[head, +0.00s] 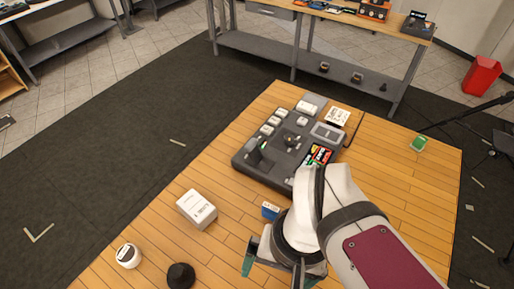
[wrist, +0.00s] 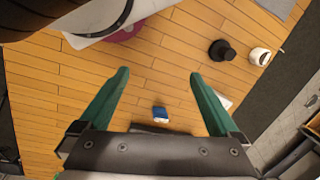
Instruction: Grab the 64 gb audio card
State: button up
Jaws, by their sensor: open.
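A small blue card-like item (head: 270,210) with a white label lies on the wooden table, just left of my wrist in the head view. In the wrist view the blue item (wrist: 160,114) lies between the finger bases, beyond the gripper's front edge. Its print is too small to read. My gripper (wrist: 158,73) is open and empty, with green fingers wide apart. In the head view the arm partly hides it.
A dark grey tray (head: 240,163) with several small items stands at the table's middle. A white box (head: 197,208), a black round object (head: 181,275) and a white jar (head: 128,256) stand to the left. Bare wood lies between the box and the blue item.

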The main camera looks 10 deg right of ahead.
aim_at(271, 213)
jog(key=w+d+f+n+g+h, duration=0.2)
jog(key=d+f+n+h, duration=0.45)
jog(key=n+h, duration=0.5)
jog(key=w+a+f+n+t, duration=0.2)
jog(key=w+f+n+t, duration=0.1)
jog(key=n, duration=0.4)
jog(key=w+a+f+n+t, duration=0.3)
jog(key=w+n+t, duration=0.1)
jog(key=n, duration=0.3)
jog(key=w+a+f+n+t, duration=0.3)
jog(key=n+t, duration=0.2)
jog(key=n, duration=0.3)
jog(key=shift+w+a+y, duration=0.15)
jog(key=shift+a+y, duration=0.1)
jog(key=shift+y, duration=0.1)
jog(key=x, duration=1.5)
jog(key=shift+w+r, duration=0.2)
jog(key=shift+w, duration=0.2)
jog(key=c, duration=1.4)
